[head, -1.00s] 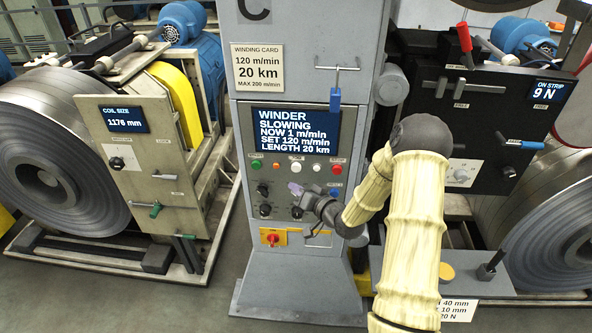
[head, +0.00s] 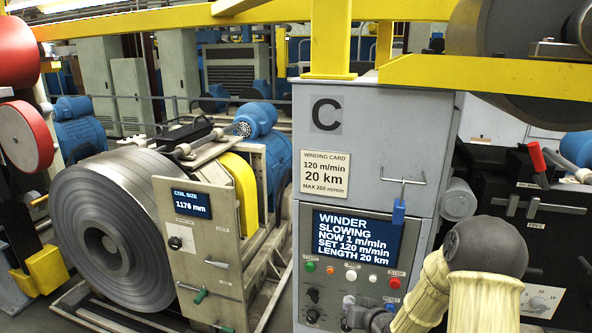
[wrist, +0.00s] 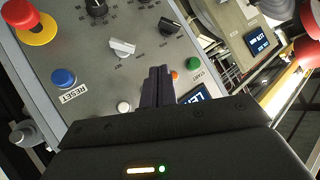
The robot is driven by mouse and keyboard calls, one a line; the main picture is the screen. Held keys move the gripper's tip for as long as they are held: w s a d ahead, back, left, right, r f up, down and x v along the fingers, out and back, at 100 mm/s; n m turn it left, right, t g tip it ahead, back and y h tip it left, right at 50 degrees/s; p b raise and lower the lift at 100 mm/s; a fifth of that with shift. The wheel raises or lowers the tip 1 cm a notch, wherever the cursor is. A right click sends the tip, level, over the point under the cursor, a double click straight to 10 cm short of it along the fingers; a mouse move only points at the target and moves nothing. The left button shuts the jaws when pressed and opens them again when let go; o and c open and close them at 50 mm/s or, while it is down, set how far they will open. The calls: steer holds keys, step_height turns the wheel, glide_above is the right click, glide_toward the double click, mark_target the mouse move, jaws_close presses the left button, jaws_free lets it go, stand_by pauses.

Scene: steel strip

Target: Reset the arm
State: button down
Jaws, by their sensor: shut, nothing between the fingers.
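My gripper (wrist: 158,85) shows in the wrist view with its two dark fingers shut together and nothing between them. It is in front of the control panel (wrist: 85,100) of the winder cabinet. I cannot tell a clear contact with any button. In the head view my arm comes in from the lower right and its end (head: 362,318) is at the panel's lower part, partly cut off by the frame edge. The winder screen (head: 355,240) reads "WINDER SLOWING, NOW 1 m/min, SET 120 m/min, LENGTH 20 km".
A blue RESET button (wrist: 63,78), a red emergency stop (wrist: 22,14) on yellow and dark knobs lie around the gripper. A large steel coil (head: 110,230) stands at left. A yellow beam (head: 200,18) crosses above cabinet C (head: 400,130).

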steer(key=s+r+g+h+b, duration=0.1)
steer(key=s+g, duration=0.3)
steer(key=s, duration=0.8)
steer(key=s+r+g+h+b, duration=0.1)
steer(key=s+r+g+h, duration=0.2)
steer(key=s, duration=0.9)
steer(key=shift+s+a+r+g+h, duration=0.15)
steer(key=shift+s+r+g+h, duration=0.2)
steer(key=shift+g, duration=0.55)
